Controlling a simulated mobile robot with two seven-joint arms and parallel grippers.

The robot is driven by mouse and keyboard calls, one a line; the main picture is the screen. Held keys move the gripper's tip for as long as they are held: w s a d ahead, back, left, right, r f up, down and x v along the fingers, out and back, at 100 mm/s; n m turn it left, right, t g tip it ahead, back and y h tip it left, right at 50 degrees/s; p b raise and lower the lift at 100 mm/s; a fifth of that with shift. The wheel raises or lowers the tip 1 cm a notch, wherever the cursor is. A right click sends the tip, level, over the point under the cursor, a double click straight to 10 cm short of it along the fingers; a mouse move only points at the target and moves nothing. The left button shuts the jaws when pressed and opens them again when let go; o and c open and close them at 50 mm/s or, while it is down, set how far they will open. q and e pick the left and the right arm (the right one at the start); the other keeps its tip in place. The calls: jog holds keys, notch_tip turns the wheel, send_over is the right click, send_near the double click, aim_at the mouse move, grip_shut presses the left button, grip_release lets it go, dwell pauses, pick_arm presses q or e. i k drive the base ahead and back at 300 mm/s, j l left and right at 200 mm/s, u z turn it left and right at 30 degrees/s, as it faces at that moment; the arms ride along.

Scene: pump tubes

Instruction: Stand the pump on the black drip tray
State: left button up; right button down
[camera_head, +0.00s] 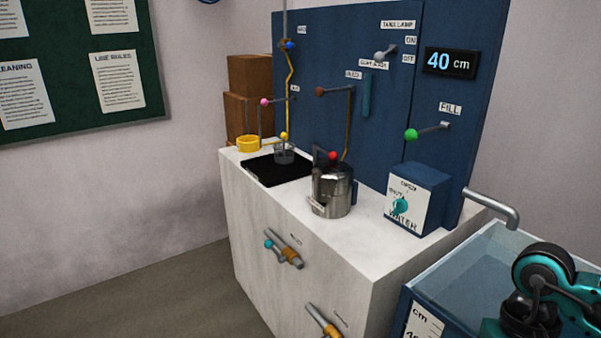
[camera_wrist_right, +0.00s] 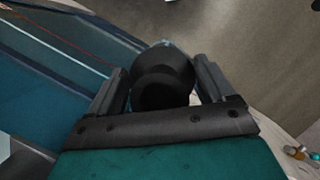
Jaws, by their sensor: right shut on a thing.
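The black drip tray (camera_head: 262,172) lies flat on the left part of the white counter, with a clear cup (camera_head: 284,156) standing on it. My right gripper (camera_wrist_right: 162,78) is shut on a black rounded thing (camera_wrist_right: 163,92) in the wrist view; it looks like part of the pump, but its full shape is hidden. In the head view my right arm is at the lower right, over the glass-topped tank and well away from the tray. My left gripper is not in view.
A metal pot (camera_head: 331,192) stands right of the tray, and a blue-and-white water box (camera_head: 416,200) farther right. Thin pipes with coloured knobs rise before the blue panel (camera_head: 335,50). A grey spout (camera_head: 492,206) juts over the tank (camera_head: 460,268).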

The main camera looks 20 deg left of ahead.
aim_at(273, 173)
jog(key=i+j, duration=0.1)
jog(key=j, duration=0.35)
jog(key=i+j, duration=0.1)
jog(key=j, duration=0.35)
jog(key=i+j, duration=0.1)
jog(key=j, duration=0.35)
jog(key=i+j+z, duration=0.1)
jog(key=j, duration=0.4)
jog(key=i+j, duration=0.15)
jog(key=j, duration=0.15)
jog(key=i+j, duration=0.1)
jog(key=j, duration=0.2)
jog(key=i+j, duration=0.35)
jog(key=i+j+z, duration=0.1)
jog(key=j, duration=0.3)
jog(key=i+j, duration=0.3)
